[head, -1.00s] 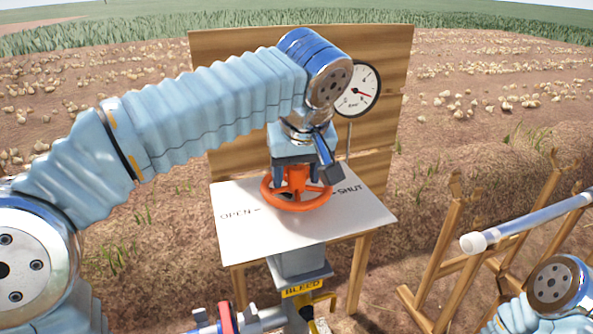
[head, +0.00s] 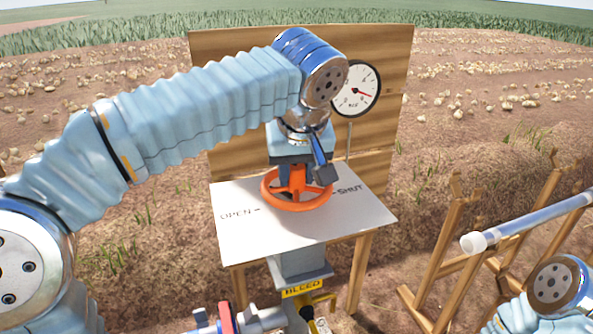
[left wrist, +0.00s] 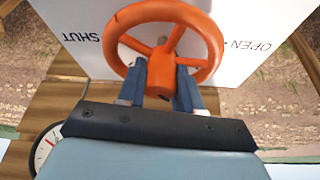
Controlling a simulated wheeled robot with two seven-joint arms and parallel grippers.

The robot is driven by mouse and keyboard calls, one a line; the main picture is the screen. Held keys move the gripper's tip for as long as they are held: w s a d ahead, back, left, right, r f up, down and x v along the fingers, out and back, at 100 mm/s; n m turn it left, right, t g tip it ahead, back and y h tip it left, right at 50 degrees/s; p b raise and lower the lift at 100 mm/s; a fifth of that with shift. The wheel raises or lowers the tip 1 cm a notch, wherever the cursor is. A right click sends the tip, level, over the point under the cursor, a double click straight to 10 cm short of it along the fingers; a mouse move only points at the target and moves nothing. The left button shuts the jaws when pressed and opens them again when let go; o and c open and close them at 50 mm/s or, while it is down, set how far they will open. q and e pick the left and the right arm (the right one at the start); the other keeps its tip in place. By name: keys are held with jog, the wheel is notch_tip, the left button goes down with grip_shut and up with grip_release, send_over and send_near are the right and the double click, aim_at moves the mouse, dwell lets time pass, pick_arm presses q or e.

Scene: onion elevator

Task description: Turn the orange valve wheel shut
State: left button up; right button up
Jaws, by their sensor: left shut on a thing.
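The orange valve wheel (head: 297,203) lies level above a white board (head: 232,226) lettered OPEN on the left and SHUT on the right. My left gripper (head: 296,178) points down over the wheel's middle. In the left wrist view, the two blue fingers of the left gripper (left wrist: 160,90) stand on either side of the orange valve wheel's (left wrist: 208,32) hub and spoke area, shut on it. The exact contact is partly hidden by the gripper body. My right gripper is out of view; only part of my right arm shows at the lower right.
A wooden backboard (head: 232,72) with a round pressure gauge (head: 357,89) stands behind the wheel. A yellow BLEED label (head: 302,288) and pipework sit below the board. A wooden rack (head: 440,240) holding a grey pipe (head: 530,222) stands at the right.

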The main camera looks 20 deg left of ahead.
pick_arm(q)
jog(key=m+h, duration=0.1)
jog(key=m, duration=0.2)
jog(key=shift+m, duration=0.4)
jog(key=m+h, duration=0.1)
jog(key=m, duration=0.2)
jog(key=shift+m+h, duration=0.4)
jog(key=m, duration=0.2)
jog(key=m+h, duration=0.1)
jog(key=m, duration=0.1)
jog(key=shift+f+g+h, duration=0.1)
jog(key=shift+g+h, duration=0.2)
jog(key=m+g+h, duration=0.1)
jog(key=m, duration=0.5)
jog(key=m+g, duration=0.1)
jog(key=m, duration=0.1)
jog(key=shift+m+g+h, duration=0.3)
jog(key=shift+h, duration=0.1)
jog(key=m+g, duration=0.1)
jog(key=m, duration=0.3)
jog(key=shift+m+g, duration=0.3)
jog(key=shift+g, duration=0.1)
